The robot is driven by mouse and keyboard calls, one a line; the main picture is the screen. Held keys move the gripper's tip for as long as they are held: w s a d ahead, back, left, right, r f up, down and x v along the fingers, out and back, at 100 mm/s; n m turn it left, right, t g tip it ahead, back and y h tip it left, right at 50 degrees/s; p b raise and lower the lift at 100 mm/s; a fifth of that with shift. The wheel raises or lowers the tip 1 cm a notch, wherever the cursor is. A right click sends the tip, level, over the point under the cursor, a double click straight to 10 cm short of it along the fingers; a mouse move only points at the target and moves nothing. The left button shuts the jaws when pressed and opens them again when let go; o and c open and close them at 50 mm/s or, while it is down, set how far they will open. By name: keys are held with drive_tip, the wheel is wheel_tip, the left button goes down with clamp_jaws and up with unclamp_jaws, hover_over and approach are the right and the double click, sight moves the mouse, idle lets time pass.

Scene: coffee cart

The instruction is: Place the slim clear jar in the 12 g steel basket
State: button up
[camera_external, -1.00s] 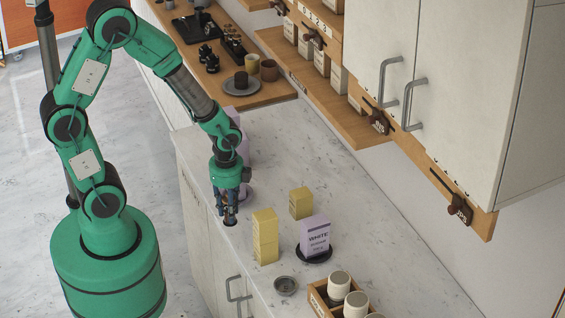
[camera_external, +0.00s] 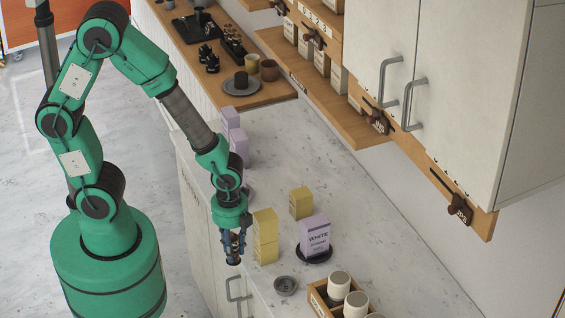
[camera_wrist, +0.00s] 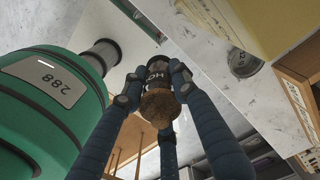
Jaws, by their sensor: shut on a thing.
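My gripper (camera_external: 232,244) is shut on a slim jar (camera_wrist: 157,72) with a cork end (camera_wrist: 159,107) and a dark label; only part of its lettering shows. In the external view the held jar is a small dark shape (camera_external: 233,259) below the fingers, off the counter's left edge. In the wrist view my gripper's fingers (camera_wrist: 156,88) close around it. A small round steel basket (camera_external: 286,285) sits on the counter to the right and nearer the camera, apart from the jar; it also shows in the wrist view (camera_wrist: 242,63). Its marking is not readable.
Stacked yellow boxes (camera_external: 265,237) stand just right of my gripper. Another yellow box (camera_external: 301,203) and a lilac "WHITE" box (camera_external: 315,236) on a dark disc are beyond. Cabinets (camera_external: 440,80) overhang the back.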

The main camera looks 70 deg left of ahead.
drive_tip(key=shift+m, duration=0.8)
drive_tip(key=shift+s+d, duration=0.75)
drive_tip(key=shift+d, duration=0.25)
drive_tip(key=shift+s+d, duration=0.7)
drive_tip(key=shift+d, duration=0.3)
drive_tip(key=b, duration=0.1)
hover_over(285, 289)
drive_tip(key=shift+f, duration=0.7)
drive_tip(key=shift+f, duration=1.8)
drive_tip(key=shift+f+b, duration=0.1)
drive_tip(key=shift+b, duration=0.25)
drive_tip(key=o, duration=1.2)
